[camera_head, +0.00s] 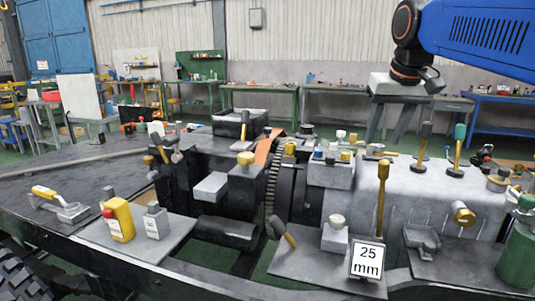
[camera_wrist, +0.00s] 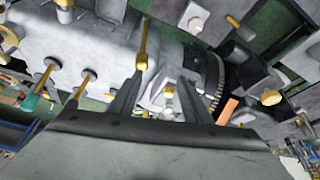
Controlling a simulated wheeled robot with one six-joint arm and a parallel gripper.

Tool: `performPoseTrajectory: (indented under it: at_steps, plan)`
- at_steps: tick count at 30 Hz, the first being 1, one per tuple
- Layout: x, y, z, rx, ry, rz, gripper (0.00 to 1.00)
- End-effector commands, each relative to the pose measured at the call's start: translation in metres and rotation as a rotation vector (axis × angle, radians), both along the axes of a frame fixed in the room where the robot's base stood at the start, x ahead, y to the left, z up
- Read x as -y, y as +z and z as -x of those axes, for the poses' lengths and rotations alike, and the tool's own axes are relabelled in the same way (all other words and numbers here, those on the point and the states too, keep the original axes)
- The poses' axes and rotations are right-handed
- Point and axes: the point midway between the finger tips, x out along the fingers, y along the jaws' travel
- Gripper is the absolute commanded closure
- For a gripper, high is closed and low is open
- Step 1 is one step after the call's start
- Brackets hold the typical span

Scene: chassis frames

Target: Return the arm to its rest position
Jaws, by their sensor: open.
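My blue arm (camera_head: 480,38) enters from the upper right of the head view. Its black wrist with orange rings hangs down, and my gripper (camera_head: 434,82) shows small and dark at its end, above the chassis. In the wrist view my gripper (camera_wrist: 163,95) has two grey fingers spread apart with nothing held between them. The chassis parts show beyond the fingers, including a gold upright rod (camera_wrist: 142,45). The fingertips look clear of these parts, though the exact gap cannot be told.
Upright handles (camera_head: 423,140) stand below the arm. Workbenches (camera_head: 262,87) line the back wall.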

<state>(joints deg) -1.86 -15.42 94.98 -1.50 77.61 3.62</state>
Motion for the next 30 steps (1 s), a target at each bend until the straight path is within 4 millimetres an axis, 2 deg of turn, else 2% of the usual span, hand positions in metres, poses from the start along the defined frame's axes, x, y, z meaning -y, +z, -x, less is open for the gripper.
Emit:
performPoseTrajectory:
  at_steps: [1, 3, 11, 18, 21, 25, 30]
  plan:
    - [0.001, -0.015, 0.017, 0.0, 0.002, 0.0, 0.56]
    - [0.002, -0.036, 0.038, 0.002, 0.005, 0.0, 0.56]
    - [0.005, -0.124, 0.113, 0.007, 0.017, 0.0, 0.56]
    - [0.007, -0.217, 0.183, 0.011, 0.027, 0.001, 0.56]
    - [0.008, -0.252, 0.207, 0.013, 0.029, 0.001, 0.56]
    - [0.008, -0.285, 0.229, 0.014, 0.031, 0.001, 0.56]
    - [0.008, -0.303, 0.24, 0.015, 0.034, 0.001, 0.56]
